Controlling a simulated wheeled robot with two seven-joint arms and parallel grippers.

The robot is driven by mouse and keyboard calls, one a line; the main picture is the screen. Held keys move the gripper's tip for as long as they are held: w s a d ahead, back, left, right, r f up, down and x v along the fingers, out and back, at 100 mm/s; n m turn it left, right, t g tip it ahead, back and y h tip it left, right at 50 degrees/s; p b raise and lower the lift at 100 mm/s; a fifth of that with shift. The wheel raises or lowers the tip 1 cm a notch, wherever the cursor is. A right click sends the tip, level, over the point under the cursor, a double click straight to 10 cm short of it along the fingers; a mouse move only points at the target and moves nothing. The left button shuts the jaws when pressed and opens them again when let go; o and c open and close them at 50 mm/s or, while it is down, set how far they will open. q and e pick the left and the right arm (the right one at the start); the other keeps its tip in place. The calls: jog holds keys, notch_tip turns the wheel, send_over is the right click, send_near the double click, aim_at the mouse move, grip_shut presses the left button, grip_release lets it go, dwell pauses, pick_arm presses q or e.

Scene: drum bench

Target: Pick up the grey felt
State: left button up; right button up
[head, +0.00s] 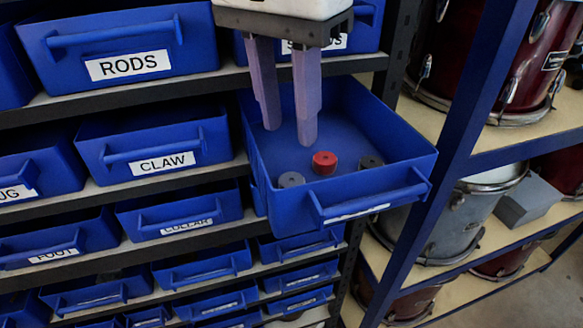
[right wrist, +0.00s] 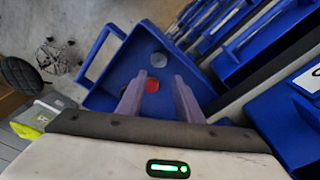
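The grey felt (head: 291,179) is a small round disc near the front left of the floor of an open blue drawer (head: 397,134). A red felt (head: 325,158) lies to its right, and a dark felt (head: 371,162) lies further right. My right gripper (head: 289,135) points down into the drawer from above, fingers apart and empty, behind the felts. In the right wrist view, the grey felt (right wrist: 158,60) shows just beyond the fingertips, with the red felt (right wrist: 152,85) between the fingers (right wrist: 159,76). My left gripper is out of view.
The drawer's walls and front handle (head: 372,197) surround the felts. Closed labelled drawers, such as RODS (head: 127,65) and CLAW (head: 162,163), fill the rack to the left. A blue shelf post (head: 455,150) and drums (head: 460,215) stand close on the right.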

aim_at(291, 180)
jog(key=f, duration=0.1)
jog(key=s+f, duration=0.1)
jog(key=f, duration=0.1)
jog(key=shift+d, duration=0.1)
jog(key=shift+w+f, duration=0.1)
jog(key=shift+f, duration=0.2)
notch_tip(291, 180, down, 5)
jog(key=shift+w+r+p, duration=0.1)
jog(key=shift+p, duration=0.3)
jog(key=c, duration=0.7)
